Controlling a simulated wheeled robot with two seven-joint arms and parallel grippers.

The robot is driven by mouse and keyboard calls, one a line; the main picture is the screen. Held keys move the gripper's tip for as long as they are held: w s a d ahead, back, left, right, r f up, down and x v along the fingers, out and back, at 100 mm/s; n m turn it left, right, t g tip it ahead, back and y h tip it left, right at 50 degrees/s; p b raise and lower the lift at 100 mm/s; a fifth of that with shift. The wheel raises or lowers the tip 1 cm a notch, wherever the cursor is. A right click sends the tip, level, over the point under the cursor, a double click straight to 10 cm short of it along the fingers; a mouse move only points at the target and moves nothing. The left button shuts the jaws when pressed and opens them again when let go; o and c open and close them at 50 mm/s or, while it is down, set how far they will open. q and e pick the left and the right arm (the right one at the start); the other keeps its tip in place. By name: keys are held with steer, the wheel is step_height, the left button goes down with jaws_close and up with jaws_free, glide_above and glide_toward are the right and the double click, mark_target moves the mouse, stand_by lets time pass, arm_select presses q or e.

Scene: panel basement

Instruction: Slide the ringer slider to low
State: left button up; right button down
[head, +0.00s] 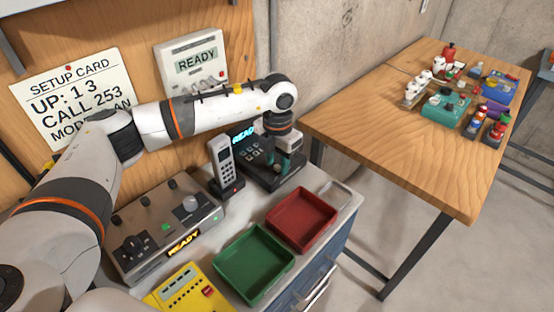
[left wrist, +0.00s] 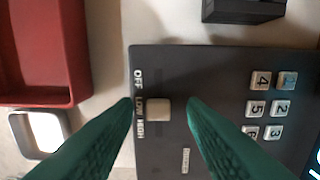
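The ringer slider has a pale square knob (left wrist: 158,109) on a dark desk phone (left wrist: 215,65), with OFF, LOW and HIGH printed beside it. The knob stands beside LOW, a little toward HIGH. My left gripper (left wrist: 162,104) is open, its green fingertips on either side of the knob; the label-side tip is closer. I cannot tell whether either tip touches it. In the head view the phone (head: 262,172) stands at the back of the counter, and my left arm reaches over it, partly hiding it. The slider is hidden there. My right gripper is not in view.
A cordless handset (head: 224,162) stands left of the phone. A grey control box (head: 160,228), a green tray (head: 254,264), a red tray (head: 301,220) and a yellow device (head: 188,290) crowd the counter. A wooden table (head: 390,130) is at right.

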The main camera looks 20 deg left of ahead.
mark_target(278, 166)
arm_select(q)
steer(key=shift+d+r, duration=0.1)
steer(key=shift+r, duration=0.05)
